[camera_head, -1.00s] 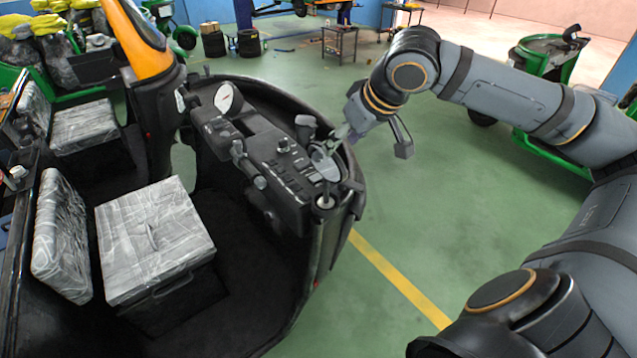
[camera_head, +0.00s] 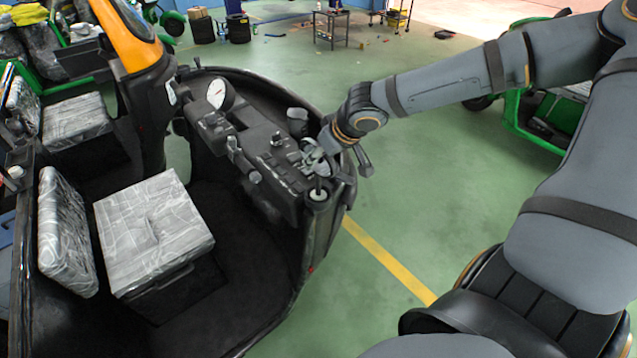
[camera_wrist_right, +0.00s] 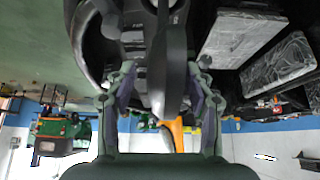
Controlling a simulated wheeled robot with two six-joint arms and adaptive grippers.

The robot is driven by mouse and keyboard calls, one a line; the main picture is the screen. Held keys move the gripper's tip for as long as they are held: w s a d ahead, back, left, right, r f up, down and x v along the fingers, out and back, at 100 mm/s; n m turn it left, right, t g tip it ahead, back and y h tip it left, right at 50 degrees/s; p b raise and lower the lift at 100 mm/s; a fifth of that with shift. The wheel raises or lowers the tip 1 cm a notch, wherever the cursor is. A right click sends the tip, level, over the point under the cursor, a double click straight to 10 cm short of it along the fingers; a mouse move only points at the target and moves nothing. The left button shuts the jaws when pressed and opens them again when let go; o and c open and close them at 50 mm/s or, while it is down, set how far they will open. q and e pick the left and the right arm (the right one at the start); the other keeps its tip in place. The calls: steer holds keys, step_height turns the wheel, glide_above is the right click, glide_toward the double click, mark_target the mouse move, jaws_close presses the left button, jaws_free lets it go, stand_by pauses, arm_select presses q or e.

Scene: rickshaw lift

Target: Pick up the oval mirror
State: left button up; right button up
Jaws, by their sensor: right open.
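The oval mirror (camera_wrist_right: 172,80) shows nearly edge-on in the right wrist view, as a narrow grey shape between the two fingers. It stands at the near right corner of the black dashboard (camera_head: 272,165). In the head view it is mostly hidden behind my right gripper (camera_head: 316,158). In the right wrist view my right gripper (camera_wrist_right: 164,88) is open, with one finger on each side of the mirror. A gap shows on both sides, so the fingers look apart from it. My left gripper is in neither view.
A round white-faced disc (camera_head: 220,94) stands at the dashboard's far end. A plastic-wrapped seat (camera_head: 155,225) is in the black vehicle at left. Green floor (camera_head: 420,190) with a yellow line (camera_head: 390,265) is clear at right. A green vehicle (camera_head: 545,120) stands at the far right.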

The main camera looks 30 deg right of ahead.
steer(key=shift+x, duration=0.85)
steer(key=shift+c, duration=1.5)
jaws_close()
steer(key=shift+r, duration=0.1)
